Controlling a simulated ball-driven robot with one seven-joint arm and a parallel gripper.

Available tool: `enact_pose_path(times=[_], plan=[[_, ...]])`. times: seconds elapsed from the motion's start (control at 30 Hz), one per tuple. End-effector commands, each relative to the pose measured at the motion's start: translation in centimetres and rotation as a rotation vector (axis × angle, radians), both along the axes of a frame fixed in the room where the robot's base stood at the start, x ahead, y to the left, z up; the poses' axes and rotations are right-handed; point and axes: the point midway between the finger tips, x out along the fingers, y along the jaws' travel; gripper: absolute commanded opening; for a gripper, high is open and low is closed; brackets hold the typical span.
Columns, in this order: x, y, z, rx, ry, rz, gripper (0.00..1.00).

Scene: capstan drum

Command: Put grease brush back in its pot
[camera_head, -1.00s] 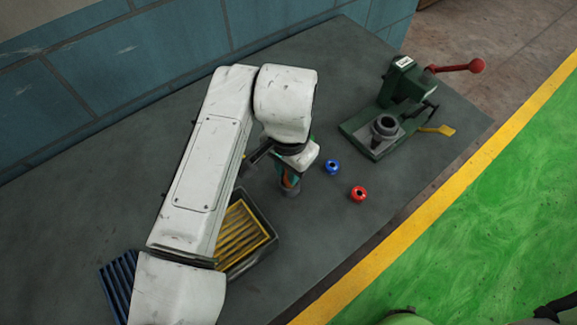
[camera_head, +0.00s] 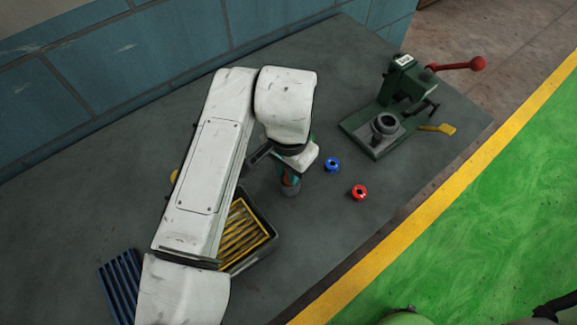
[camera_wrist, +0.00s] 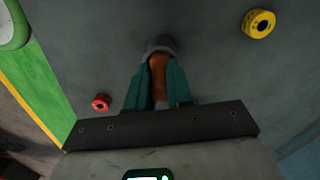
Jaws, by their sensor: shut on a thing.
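My gripper (camera_wrist: 158,88), with teal fingers, is shut on the brown handle of the grease brush (camera_wrist: 158,72). The brush also shows as a small brown patch between the fingers in the head view (camera_head: 289,175). The small grey pot (camera_head: 290,190) stands on the bench directly below the fingertips. Its rim (camera_wrist: 159,47) shows around the far end of the brush in the wrist view. The brush's lower end is hidden at the pot, and I cannot tell how deep it sits.
A blue spool (camera_head: 332,165) and a red spool (camera_head: 359,192) lie right of the pot. A yellow spool (camera_wrist: 258,23) lies on the other side. A yellow-slatted tray (camera_head: 268,222), a blue rack (camera_head: 120,287) and a green press (camera_head: 390,108) stand on the grey bench.

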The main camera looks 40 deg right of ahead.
Motion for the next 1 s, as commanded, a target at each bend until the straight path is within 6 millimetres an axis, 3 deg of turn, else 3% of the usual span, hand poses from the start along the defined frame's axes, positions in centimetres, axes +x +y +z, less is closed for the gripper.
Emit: enact_pose_path(times=[0.83,0.87,1.0], plan=[[0.04,0.05,-0.40,0.001,-0.001,0.000,0.00],[0.03,0.05,-0.40,0.001,-0.001,0.000,0.22],[0.03,0.04,-0.40,0.001,-0.001,0.000,0.35]])
